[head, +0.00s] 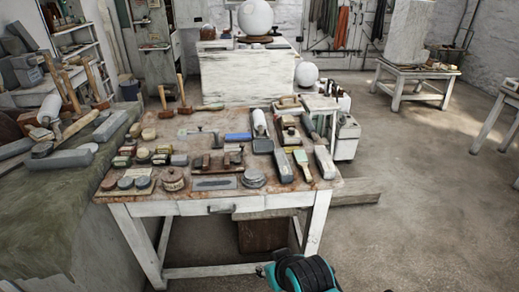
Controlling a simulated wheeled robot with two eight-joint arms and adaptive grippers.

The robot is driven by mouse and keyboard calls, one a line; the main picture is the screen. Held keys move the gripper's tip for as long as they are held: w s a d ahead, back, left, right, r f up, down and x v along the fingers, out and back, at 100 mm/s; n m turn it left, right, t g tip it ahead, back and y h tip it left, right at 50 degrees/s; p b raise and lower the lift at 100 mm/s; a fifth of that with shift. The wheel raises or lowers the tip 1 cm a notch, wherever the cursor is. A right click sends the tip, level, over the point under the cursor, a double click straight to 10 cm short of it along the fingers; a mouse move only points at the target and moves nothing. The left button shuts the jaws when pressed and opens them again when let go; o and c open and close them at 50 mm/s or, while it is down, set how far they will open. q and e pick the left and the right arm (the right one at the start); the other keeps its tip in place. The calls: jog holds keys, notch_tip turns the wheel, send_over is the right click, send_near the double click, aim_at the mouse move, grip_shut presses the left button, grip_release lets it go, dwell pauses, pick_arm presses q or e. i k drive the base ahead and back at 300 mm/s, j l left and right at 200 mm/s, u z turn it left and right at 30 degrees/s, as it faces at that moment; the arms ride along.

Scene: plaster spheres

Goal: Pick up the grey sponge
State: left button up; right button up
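Several small blocks lie in rows at the left of the worktable (270,196). A small grey block (180,160) at the right end of these rows may be the grey sponge, but it is too small to be sure. Tan, green and dark blocks lie close to its left, and a wooden-handled tool (217,162) lies to its right. Neither gripper's fingers are in view. Only a teal and black part of my own arm shows at the bottom edge, well below the table front.
A blue block (238,137), a round tin (173,179), a brush (302,162) and several trowels crowd the tabletop. A cloth-covered bench (50,215) stands close on the left. The floor (420,220) to the right is open.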

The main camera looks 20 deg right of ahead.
aim_at(179, 160)
jog(key=i+z, duration=0.3)
jog(key=i, duration=0.2)
jog(key=i+j+z, duration=0.2)
jog(key=i+z, duration=0.15)
jog(key=i, duration=0.15)
jog(key=i+j+z, duration=0.3)
jog(key=i, duration=0.2)
